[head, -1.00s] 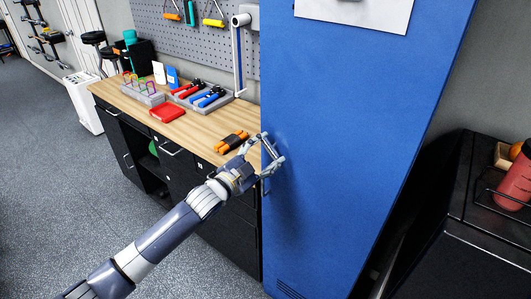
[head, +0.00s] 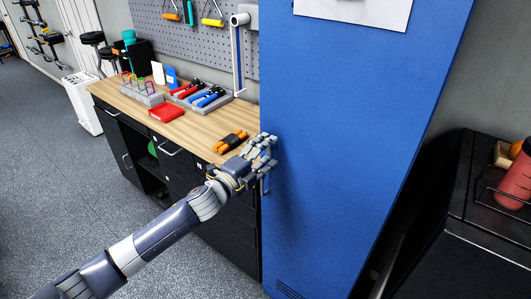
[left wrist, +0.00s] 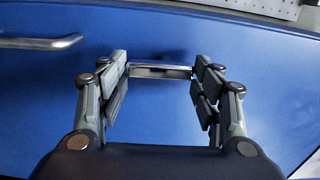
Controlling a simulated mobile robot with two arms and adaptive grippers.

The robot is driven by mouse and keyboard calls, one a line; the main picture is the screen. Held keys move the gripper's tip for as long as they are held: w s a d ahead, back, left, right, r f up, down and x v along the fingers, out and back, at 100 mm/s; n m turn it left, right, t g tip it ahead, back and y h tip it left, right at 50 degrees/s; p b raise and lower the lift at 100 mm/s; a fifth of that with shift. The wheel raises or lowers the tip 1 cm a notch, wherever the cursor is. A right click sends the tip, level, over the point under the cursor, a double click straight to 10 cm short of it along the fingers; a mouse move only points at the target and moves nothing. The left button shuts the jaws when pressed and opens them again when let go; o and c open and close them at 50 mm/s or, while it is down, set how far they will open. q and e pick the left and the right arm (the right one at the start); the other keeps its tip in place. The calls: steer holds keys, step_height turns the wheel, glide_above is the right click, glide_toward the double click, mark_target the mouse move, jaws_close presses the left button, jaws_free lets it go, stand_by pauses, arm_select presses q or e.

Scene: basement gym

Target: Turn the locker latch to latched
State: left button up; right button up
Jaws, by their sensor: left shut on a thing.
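The blue locker door (head: 350,130) fills the right middle of the head view and most of the left wrist view (left wrist: 155,125). The latch is a short metal bar (left wrist: 160,71) on the door, lying roughly crosswise between my fingertips in the left wrist view. My left gripper (head: 267,153) is at the door's left edge, its two fingers closed on the ends of that bar; it also shows in the left wrist view (left wrist: 160,78). In the head view the gripper hides the latch. My right gripper is not in view.
A metal handle (left wrist: 40,42) is on the door, left of the latch in the wrist view. The wooden bench (head: 195,138) left of the locker holds orange-handled grips (head: 231,141), a red case (head: 167,114) and racks. A black unit with a red bottle (head: 517,180) stands right.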

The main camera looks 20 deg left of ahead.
arm_select(q)
steer(key=shift+m, duration=0.3)
stand_by(0.4)
steer(key=o, duration=1.1)
steer(key=shift+c, duration=0.2)
steer(key=v, duration=1.2)
